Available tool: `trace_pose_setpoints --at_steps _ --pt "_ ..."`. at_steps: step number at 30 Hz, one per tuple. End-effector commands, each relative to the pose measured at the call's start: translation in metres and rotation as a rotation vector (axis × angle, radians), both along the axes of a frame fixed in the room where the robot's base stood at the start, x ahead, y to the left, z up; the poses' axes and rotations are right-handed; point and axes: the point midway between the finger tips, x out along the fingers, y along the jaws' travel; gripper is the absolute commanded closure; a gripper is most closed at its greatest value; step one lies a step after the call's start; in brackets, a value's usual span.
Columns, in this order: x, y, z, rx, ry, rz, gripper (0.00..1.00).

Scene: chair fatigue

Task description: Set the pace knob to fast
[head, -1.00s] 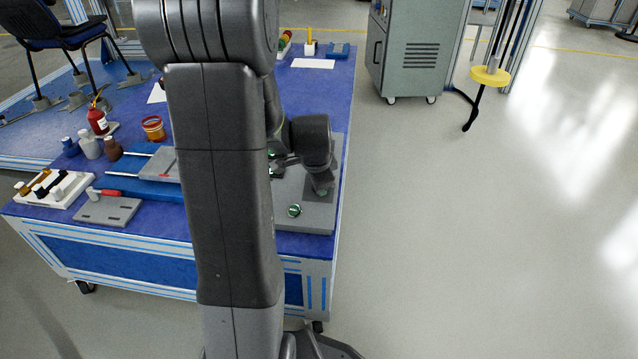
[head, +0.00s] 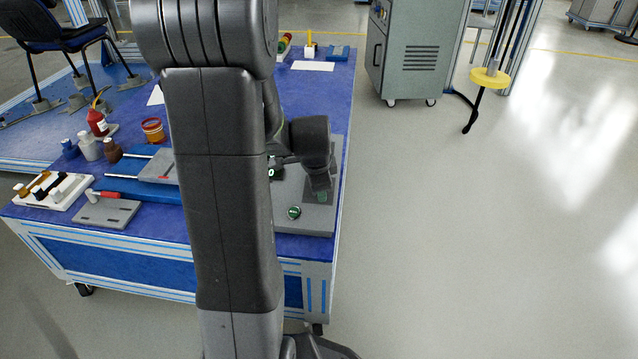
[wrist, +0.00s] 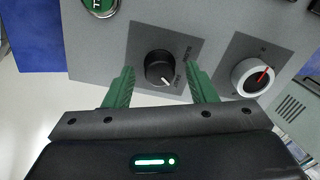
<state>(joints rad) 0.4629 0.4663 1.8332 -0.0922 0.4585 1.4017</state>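The black pace knob (wrist: 160,68) sits on a dark square plate (wrist: 143,44) on the grey control panel (wrist: 218,18) in the wrist view. Its white pointer line points to the lower right in that view.
A white knob with a red pointer (wrist: 252,76) is right of the pace knob, and a green button (wrist: 101,4) is at upper left. On the blue table (head: 316,98) stand a red bottle (head: 97,122), a white rack (head: 54,190) and other items.

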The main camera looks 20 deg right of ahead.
Motion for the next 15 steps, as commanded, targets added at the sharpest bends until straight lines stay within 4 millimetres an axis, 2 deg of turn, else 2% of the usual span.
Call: trace_pose_setpoints --at_steps 9,11,15 --pt "0.000 0.000 0.002 0.000 0.000 0.001 0.48" --pt "-0.002 0.001 0.007 -0.001 -0.001 0.001 0.48" --pt "-0.008 0.005 0.029 -0.002 -0.002 0.001 0.48"
